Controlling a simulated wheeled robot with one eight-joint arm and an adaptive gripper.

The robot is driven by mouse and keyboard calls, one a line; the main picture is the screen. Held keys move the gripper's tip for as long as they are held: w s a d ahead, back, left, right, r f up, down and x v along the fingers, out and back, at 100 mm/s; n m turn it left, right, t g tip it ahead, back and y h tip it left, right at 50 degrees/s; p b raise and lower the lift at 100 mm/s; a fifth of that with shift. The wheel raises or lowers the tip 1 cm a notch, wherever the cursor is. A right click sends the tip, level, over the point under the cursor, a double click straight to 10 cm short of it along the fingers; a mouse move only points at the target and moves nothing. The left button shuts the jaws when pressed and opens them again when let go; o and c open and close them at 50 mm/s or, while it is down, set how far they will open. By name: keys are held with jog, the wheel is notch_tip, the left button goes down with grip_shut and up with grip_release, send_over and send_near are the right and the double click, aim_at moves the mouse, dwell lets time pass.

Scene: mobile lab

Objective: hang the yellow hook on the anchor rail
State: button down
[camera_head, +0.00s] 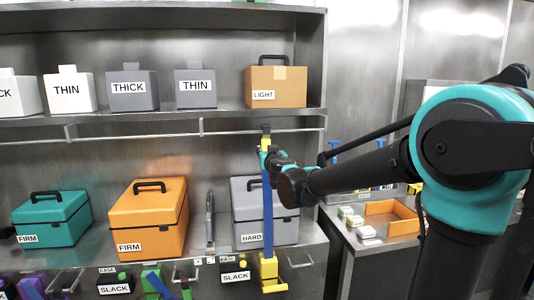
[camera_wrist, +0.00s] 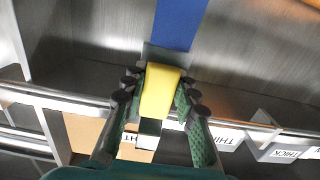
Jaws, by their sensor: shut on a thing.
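The yellow hook (camera_head: 266,142) is at the top of a blue strap (camera_head: 268,205), which hangs down to a yellow end piece (camera_head: 268,268). My gripper (camera_head: 266,153) is shut on the hook, just below the shelf front. In the wrist view, the yellow hook (camera_wrist: 160,88) sits between the two green fingers of my gripper (camera_wrist: 160,92), with the blue strap (camera_wrist: 180,22) beyond it. The anchor rail (camera_head: 150,135) runs along under the shelf. The rail (camera_wrist: 55,99) passes behind the fingers in the wrist view. I cannot tell whether the hook touches it.
Labelled boxes, including the LIGHT box (camera_head: 276,88), stand on the shelf above. A teal case (camera_head: 52,220), an orange case (camera_head: 148,220) and a grey HARD case (camera_head: 264,215) stand on the counter. An orange tray (camera_head: 392,218) lies on the right bench.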

jog(key=w, duration=0.2)
jog(key=w+a+f, duration=0.1)
jog(key=shift+w, duration=0.15)
jog(key=shift+f, duration=0.1)
dwell(0.4)
jog(key=c, duration=1.1)
grip_release()
